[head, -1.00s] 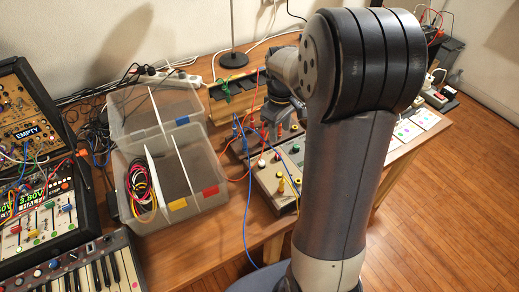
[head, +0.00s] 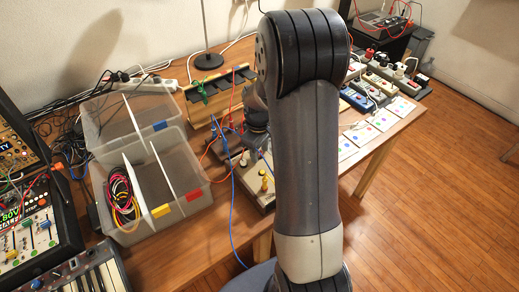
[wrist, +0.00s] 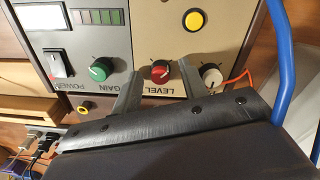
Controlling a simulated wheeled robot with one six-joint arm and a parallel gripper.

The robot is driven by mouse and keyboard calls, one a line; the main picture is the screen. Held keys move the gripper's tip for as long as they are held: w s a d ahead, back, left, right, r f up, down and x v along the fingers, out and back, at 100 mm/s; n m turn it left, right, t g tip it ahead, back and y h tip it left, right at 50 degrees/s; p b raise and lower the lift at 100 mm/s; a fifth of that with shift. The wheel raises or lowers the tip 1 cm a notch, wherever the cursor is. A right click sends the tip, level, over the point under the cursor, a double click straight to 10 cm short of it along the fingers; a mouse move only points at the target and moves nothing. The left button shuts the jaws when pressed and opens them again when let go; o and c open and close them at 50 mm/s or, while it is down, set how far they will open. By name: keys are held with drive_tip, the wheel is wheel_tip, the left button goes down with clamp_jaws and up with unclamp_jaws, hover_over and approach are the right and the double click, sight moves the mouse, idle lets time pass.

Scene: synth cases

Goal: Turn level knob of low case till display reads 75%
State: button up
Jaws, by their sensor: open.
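The low case (wrist: 226,52) fills the top of the wrist view, its lettering upside down. Its red level knob (wrist: 160,70), above the word LEVEL, has a pale pointer mark. My gripper (wrist: 158,73) is open, with one finger left and one right of the red knob; I cannot tell whether they touch it. In the head view the case (head: 262,193) is partly covered by my arm, and my fingertips are hidden.
Beside the level knob are a green gain knob (wrist: 100,69), a white knob (wrist: 211,76), a yellow button (wrist: 193,20) and a power rocker (wrist: 56,64). A blue cable (wrist: 284,60) runs close on the right. A divided clear box (head: 150,235) stands left of the case.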

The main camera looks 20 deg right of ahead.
clamp_jaws()
idle(0.3)
drive_tip(key=m, duration=0.3)
drive_tip(key=shift+m, duration=0.3)
drive_tip(key=m, duration=0.3)
drive_tip(key=shift+m+b, duration=0.3)
drive_tip(key=shift+b, duration=0.05)
drive_tip(key=m, duration=0.6)
drive_tip(key=shift+w, duration=0.1)
drive_tip(key=shift+m, duration=0.4)
